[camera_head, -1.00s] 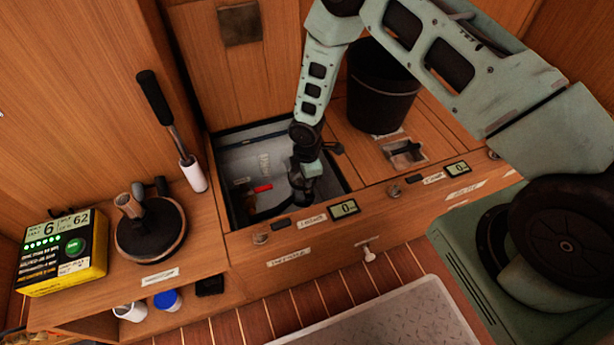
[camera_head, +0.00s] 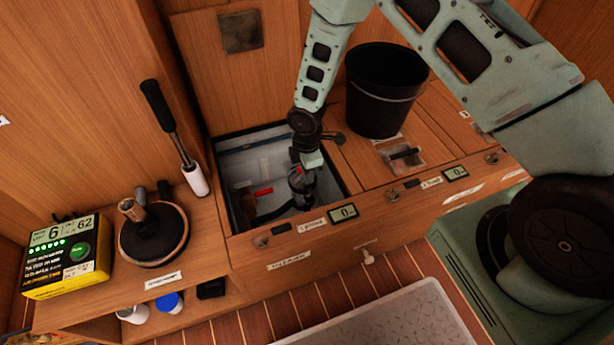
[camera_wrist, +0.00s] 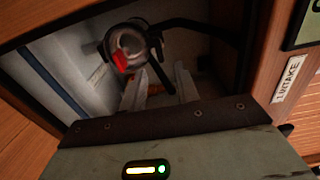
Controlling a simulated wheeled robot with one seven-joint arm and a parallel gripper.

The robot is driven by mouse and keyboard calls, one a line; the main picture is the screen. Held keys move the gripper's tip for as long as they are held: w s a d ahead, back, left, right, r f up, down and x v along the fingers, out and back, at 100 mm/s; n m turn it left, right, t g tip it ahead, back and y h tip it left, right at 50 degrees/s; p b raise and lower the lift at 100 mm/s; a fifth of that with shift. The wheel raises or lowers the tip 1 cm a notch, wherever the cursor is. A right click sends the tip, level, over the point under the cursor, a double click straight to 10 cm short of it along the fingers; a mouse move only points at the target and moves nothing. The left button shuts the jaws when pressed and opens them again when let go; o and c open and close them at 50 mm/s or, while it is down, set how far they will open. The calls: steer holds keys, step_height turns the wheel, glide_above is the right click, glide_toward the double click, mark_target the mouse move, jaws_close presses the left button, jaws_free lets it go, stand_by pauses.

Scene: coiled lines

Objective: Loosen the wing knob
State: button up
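My gripper (camera_head: 301,200) reaches down into the open hatch (camera_head: 232,205) in the wooden bench. In the wrist view its two pale fingertips (camera_wrist: 159,88) stand apart, with a dark bar-like part showing between and beyond them. A round metal-rimmed fitting (camera_wrist: 137,37) lies past the fingers, up and to the left, with a red lever (camera_wrist: 122,55) on its near side. The red lever also shows in the head view (camera_head: 263,191), left of my gripper. I cannot clearly make out the wing knob or tell whether the fingers touch anything.
A black hose (camera_wrist: 200,27) runs along the hatch's far side. A black bucket (camera_head: 380,105) stands on the bench to the right. A small display (camera_head: 343,213) sits on the front edge. A black-handled tool (camera_head: 172,130), a round dark-topped object (camera_head: 152,238) and a yellow box (camera_head: 65,258) stand left.

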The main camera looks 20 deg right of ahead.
step_height(320, 180, up, 12)
steer(key=p, duration=0.2)
steer(key=shift+f+p, duration=0.15)
steer(key=shift+p, duration=0.15)
steer(key=s+a+r+m, duration=0.2)
steer(key=s+a+r, duration=0.15)
steer(key=r, duration=0.45)
steer(key=s+a+r+m, duration=0.2)
steer(key=s+r, duration=0.3)
steer(key=r, duration=0.2)
steer(key=s+r+m+p, duration=0.1)
steer(key=s+r+m, duration=0.2)
steer(key=s+r, duration=0.45)
steer(key=s+r+m, duration=0.3)
steer(key=s+r, duration=0.1)
steer(key=s, duration=0.7)
step_height(320, 180, up, 22)
steer(key=p, duration=2.2)
steer(key=shift+r+y, duration=0.25)
steer(key=shift+y, duration=0.05)
